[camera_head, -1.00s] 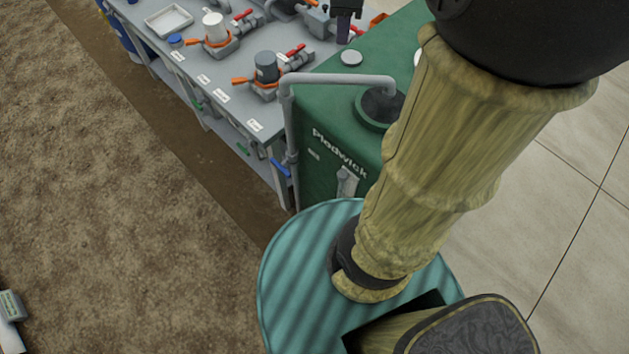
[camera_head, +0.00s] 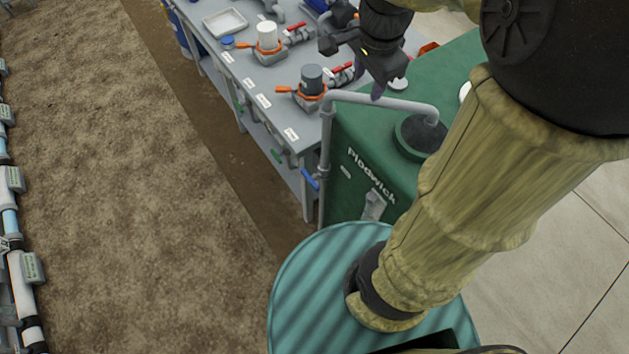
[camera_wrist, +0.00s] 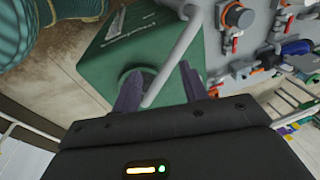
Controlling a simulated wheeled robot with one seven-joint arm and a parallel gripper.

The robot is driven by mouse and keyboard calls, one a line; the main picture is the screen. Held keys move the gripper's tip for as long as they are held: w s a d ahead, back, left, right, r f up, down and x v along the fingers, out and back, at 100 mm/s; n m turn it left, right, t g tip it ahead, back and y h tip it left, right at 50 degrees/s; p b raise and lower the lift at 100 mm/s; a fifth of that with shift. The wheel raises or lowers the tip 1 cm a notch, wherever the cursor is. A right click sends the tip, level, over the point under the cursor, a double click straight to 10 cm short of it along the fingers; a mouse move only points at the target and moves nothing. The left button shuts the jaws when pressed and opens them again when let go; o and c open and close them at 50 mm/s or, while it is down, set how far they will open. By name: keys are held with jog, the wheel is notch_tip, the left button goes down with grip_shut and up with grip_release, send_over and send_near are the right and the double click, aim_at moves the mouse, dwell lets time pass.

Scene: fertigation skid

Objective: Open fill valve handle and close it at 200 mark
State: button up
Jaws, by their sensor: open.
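The green tank (camera_head: 350,215), lettered "Plodwick", stands at the end of the bench. A grey fill pipe (camera_head: 385,102) rises beside it and bends over its dark round opening (camera_head: 420,135). A blue handle (camera_head: 310,180) sits on the pipe's upright part; I take it for the fill valve handle. A small grey fitting (camera_head: 374,205) is on the tank front; no 200 mark is readable. My gripper (camera_head: 377,92) is open and empty above the tank's bench-side edge. In the wrist view its purple fingers (camera_wrist: 160,85) appear either side of the pipe (camera_wrist: 172,55); contact cannot be told.
The grey bench (camera_head: 245,75) carries pumps with orange handles, red-handled valves and a white tray (camera_head: 225,21). Bare soil (camera_head: 130,200) lies left, with pipes (camera_head: 25,270) at the far left.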

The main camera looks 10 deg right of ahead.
jog(key=s+a+f+n, duration=0.2)
jog(key=a+f+n, duration=0.1)
jog(key=f+n, duration=0.2)
jog(key=s+a+f+n, duration=0.3)
jog(key=f+n, duration=0.2)
jog(key=n, duration=0.5)
jog(key=shift+s+a+y, duration=0.2)
jog(key=shift+s+y, duration=0.05)
jog(key=shift+y, duration=0.05)
jog(key=shift+c, duration=0.8)
jog(key=shift+w, duration=0.1)
